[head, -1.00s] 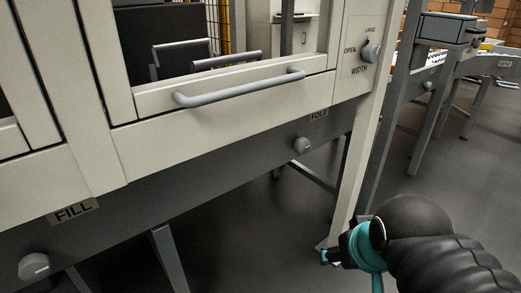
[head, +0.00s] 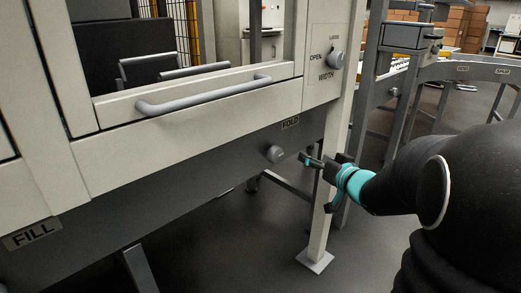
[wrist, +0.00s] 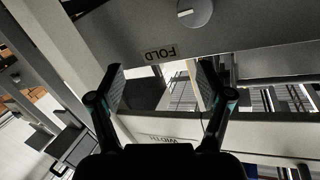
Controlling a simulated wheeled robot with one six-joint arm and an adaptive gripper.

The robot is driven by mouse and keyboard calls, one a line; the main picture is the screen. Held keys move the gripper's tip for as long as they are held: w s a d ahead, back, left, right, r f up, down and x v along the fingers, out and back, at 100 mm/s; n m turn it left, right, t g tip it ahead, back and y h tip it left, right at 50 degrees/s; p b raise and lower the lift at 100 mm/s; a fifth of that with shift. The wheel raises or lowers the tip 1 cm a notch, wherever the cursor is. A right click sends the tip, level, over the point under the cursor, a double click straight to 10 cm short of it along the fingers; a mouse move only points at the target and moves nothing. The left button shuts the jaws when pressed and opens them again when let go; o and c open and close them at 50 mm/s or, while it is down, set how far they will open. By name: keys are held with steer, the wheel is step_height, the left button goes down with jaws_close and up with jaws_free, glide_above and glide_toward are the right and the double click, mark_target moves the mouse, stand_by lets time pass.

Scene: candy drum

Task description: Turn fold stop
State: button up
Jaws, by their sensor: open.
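The fold knob (head: 275,154) is a round grey knob on the dark lower rail of the machine, below and left of the FOLD label (head: 290,122). In the wrist view the knob (wrist: 194,12) shows at the top edge with a white mark on its face, and the FOLD label (wrist: 160,54) appears upside down. My gripper (head: 308,161) is just right of the knob in the head view, apart from it. In the wrist view my gripper (wrist: 160,78) has its two fingers spread, with nothing between them.
A grey door handle (head: 205,95) juts out above the rail. The width knob (head: 335,60) is on the upper right panel. A pale machine leg (head: 325,200) stands behind my gripper. The FILL label (head: 32,233) is at lower left. Floor below the rail is open.

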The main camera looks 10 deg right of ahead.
mark_target(278, 156)
steer(key=w+a+f+y, duration=0.1)
steer(key=w+a+y, duration=0.1)
steer(key=w+a, duration=0.1)
steer(key=w+a+f+y, duration=0.1)
steer(key=w+a+y, duration=0.1)
steer(key=w+a, duration=0.1)
steer(key=w+a+f+g+y, duration=0.1)
steer(key=w+a, duration=0.2)
steer(key=shift+w+a+f+n+y+b, duration=0.15)
steer(key=shift+w+n+y+b, duration=0.25)
stand_by(0.4)
steer(key=c, duration=1.2)
